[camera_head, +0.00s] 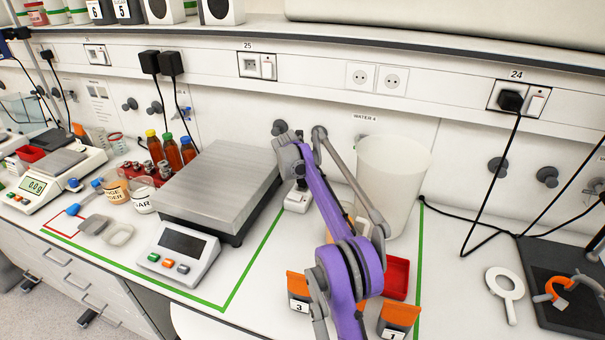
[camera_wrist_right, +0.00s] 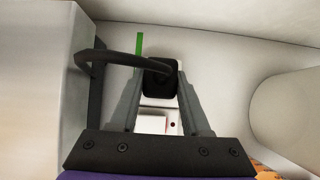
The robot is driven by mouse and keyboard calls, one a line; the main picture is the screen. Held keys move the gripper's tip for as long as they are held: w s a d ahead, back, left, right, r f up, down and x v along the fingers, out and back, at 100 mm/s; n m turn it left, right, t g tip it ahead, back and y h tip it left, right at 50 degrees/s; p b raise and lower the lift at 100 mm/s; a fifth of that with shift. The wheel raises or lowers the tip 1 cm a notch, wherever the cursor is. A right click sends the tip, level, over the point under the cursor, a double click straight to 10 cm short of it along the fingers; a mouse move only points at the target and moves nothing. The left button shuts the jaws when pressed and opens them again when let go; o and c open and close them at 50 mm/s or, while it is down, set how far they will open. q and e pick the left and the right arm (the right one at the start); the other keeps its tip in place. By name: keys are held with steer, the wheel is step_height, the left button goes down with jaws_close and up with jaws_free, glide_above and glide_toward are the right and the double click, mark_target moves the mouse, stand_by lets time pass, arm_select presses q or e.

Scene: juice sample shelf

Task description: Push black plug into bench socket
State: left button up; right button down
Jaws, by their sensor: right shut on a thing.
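The black plug (camera_wrist_right: 160,80) is between the two grey fingers of my right gripper (camera_wrist_right: 160,92) in the right wrist view. Its thick black cable bends off to the left. The white bench socket (camera_wrist_right: 153,123), with a reddish switch, lies directly behind the plug. I cannot tell whether the plug's pins are in it. In the head view the bench socket (camera_head: 297,202) lies on the bench right of the large scale. My purple right arm reaches over to it, and the plug and fingers are mostly hidden there. My left gripper is not in view.
The scale with a steel plate (camera_head: 218,182) stands close on the left. A tall whitish container (camera_head: 395,180) stands close on the right. Orange numbered bins (camera_head: 399,316) and a red bin (camera_head: 397,277) sit in front. Another black plug (camera_head: 511,101) is in wall outlet 24.

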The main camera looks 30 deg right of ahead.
steer(key=shift+f, duration=1.35)
stand_by(1.3)
steer(key=shift+c, duration=1.4)
jaws_free()
steer(key=v, duration=1)
steer(key=shift+a+r+b, duration=0.15)
steer(key=shift+r+b, duration=0.15)
steer(key=shift+b, duration=0.05)
steer(key=shift+s+f, duration=0.1)
steer(key=shift+s, duration=0.1)
